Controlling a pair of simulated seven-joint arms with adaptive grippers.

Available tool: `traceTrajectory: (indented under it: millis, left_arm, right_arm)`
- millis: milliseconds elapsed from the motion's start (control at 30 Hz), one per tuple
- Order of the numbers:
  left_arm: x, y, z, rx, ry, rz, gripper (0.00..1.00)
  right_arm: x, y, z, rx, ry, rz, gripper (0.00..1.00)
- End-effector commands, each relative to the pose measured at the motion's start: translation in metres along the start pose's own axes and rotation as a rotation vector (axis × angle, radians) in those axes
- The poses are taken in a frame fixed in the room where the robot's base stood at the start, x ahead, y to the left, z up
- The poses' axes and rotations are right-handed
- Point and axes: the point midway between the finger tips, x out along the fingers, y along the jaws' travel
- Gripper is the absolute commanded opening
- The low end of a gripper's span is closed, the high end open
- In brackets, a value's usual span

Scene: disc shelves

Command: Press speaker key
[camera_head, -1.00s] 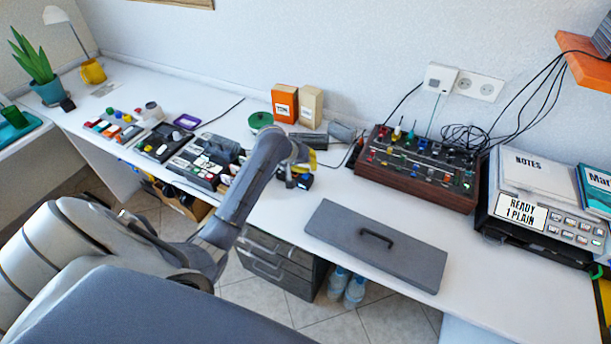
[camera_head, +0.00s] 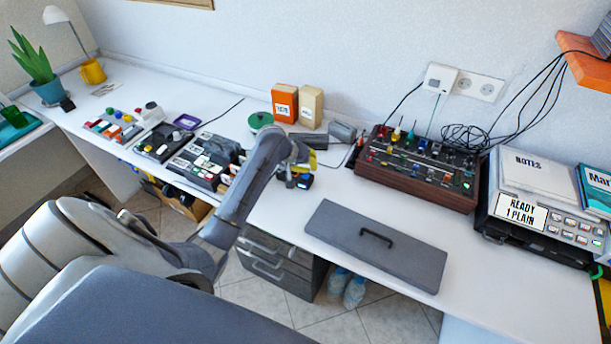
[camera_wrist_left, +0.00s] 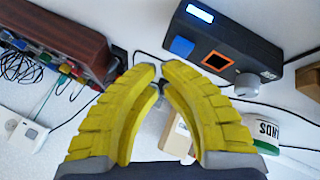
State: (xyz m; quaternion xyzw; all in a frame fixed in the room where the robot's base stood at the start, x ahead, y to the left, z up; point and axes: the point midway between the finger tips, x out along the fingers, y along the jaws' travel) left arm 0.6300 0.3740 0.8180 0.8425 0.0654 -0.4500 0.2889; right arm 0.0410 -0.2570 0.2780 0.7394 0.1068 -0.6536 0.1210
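A dark device (camera_wrist_left: 225,50) with a lit blue display, a blue key (camera_wrist_left: 182,46), an orange-framed square (camera_wrist_left: 215,61) and a grey knob (camera_wrist_left: 247,86) shows in the left wrist view. No readable label marks a speaker key. In the head view a small dark device (camera_head: 305,182) with a blue patch lies under my left gripper (camera_head: 308,161), partly covered by it. In the wrist view the yellow fingers of my left gripper (camera_wrist_left: 161,72) curve together, tips nearly meeting, nothing held. The tips appear apart from the keys. My right gripper is out of view.
A wood-sided control panel (camera_head: 405,188) with levers stands right of the gripper. Orange (camera_head: 284,102) and beige (camera_head: 310,107) boxes stand behind it. A grey lid with a handle (camera_head: 335,225) lies in front. Several keyed consoles stand left. Cables run along the wall.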

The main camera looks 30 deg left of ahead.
Motion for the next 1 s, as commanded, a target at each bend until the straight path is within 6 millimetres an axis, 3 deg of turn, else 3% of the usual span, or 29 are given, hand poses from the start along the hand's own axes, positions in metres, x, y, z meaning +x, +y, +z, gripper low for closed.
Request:
traceTrajectory:
  millis: [1000]
  left_arm:
    - [0.0074, -0.004, 0.0041, 0.0, 0.0, 0.0, 0.0]
  right_arm:
    - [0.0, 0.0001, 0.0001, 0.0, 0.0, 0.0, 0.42]
